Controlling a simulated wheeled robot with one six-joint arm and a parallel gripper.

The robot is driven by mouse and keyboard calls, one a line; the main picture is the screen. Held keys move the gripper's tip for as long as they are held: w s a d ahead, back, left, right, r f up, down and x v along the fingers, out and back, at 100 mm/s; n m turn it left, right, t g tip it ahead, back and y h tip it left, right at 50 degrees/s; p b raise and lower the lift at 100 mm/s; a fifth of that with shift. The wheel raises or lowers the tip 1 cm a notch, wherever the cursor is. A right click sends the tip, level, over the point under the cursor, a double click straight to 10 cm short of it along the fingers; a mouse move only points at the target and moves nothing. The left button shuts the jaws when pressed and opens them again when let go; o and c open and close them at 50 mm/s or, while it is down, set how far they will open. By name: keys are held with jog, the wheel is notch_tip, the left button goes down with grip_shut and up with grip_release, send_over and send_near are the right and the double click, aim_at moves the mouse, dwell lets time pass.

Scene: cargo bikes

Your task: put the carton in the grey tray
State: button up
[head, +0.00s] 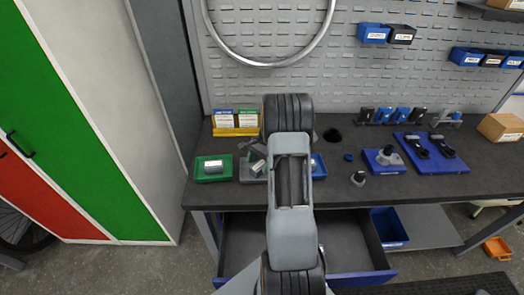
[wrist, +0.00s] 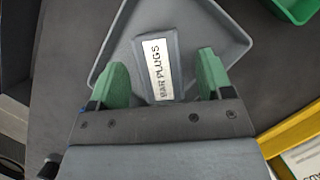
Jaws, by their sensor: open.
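The grey tray (wrist: 218,38) is shallow, with a raised rim. My gripper (wrist: 157,75) has green fingers standing apart, one on each side of the carton's near end, with gaps between. The carton's near end is hidden by the gripper body.
A green tray (head: 213,168) with a metal cylinder stands left of the grey tray. A yellow rack (head: 237,131) with small boxes stands behind. Blue fixtures (head: 384,161) and a cardboard box (head: 501,127) are to the right. An open drawer (head: 345,235) is below the bench.

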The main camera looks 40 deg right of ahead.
jog(key=s+b+v, duration=0.1)
jog(key=v, duration=0.9)
notch_tip(320, 180, up, 6)
jog(key=n+h, duration=0.2)
jog(key=n, duration=0.1)
send_over(252, 168)
jog(key=s+a+r+n+t+h, duration=0.2)
jog(key=s+a+n+t, duration=0.3)
jog(key=s+a+n, duration=0.8)
jog(key=shift+s+a+r+h, duration=0.35)
jog(key=shift+s+a, duration=0.65)
jog(key=shift+a, duration=2.05)
